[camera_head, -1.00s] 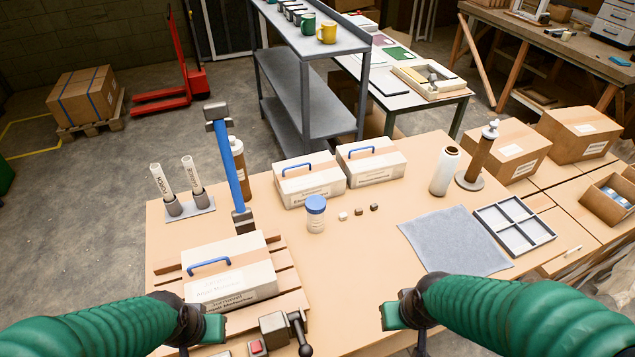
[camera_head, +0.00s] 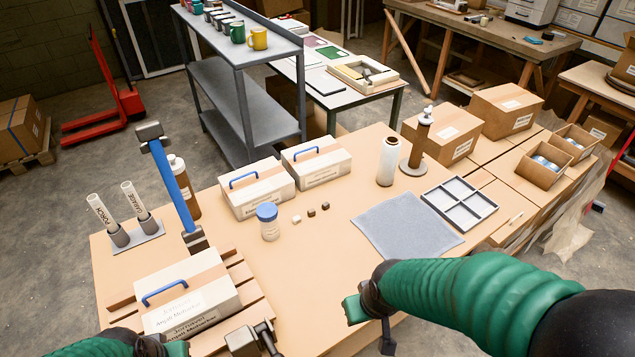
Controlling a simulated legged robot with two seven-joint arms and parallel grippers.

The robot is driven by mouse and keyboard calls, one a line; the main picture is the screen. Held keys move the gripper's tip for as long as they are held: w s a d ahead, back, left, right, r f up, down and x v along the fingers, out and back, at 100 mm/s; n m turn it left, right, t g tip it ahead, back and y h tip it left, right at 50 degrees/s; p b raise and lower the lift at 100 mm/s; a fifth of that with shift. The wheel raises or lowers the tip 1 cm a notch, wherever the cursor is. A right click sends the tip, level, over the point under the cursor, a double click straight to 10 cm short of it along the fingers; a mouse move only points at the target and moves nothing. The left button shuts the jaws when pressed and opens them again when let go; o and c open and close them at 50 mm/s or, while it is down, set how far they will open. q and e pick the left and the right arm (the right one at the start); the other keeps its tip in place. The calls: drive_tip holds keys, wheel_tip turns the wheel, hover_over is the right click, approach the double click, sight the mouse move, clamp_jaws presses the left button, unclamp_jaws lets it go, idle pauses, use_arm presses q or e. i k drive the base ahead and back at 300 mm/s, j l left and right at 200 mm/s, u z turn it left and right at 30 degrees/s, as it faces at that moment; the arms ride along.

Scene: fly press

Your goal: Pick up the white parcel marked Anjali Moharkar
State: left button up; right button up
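A white parcel (camera_head: 205,286) with a blue handle and a tan band lies on a slatted wooden stand at the front left of the table. Its lettering is small but seems to read Anjali Moharkar. Two similar white parcels stand farther back, one at the left (camera_head: 262,199) and one at the right (camera_head: 320,172); I cannot read their labels surely. My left gripper (camera_head: 172,348) is at the bottom edge, just in front of the near parcel and partly cut off. My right gripper (camera_head: 368,322) is over the table's front edge, well right of that parcel. Neither visibly holds anything.
A blue-handled press arm (camera_head: 172,182) rises behind the near parcel. A blue-capped jar (camera_head: 268,222), a grey cloth (camera_head: 405,226) and a divided tray (camera_head: 459,203) lie to the right. The table's front middle is clear.

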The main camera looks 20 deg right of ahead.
sight(188, 296)
drive_tip(key=j+u, duration=0.35)
drive_tip(key=i+j+u, duration=0.2)
drive_tip(key=j+u, duration=0.2)
drive_tip(key=i+j+u, duration=0.15)
drive_tip(key=j+u, duration=0.2)
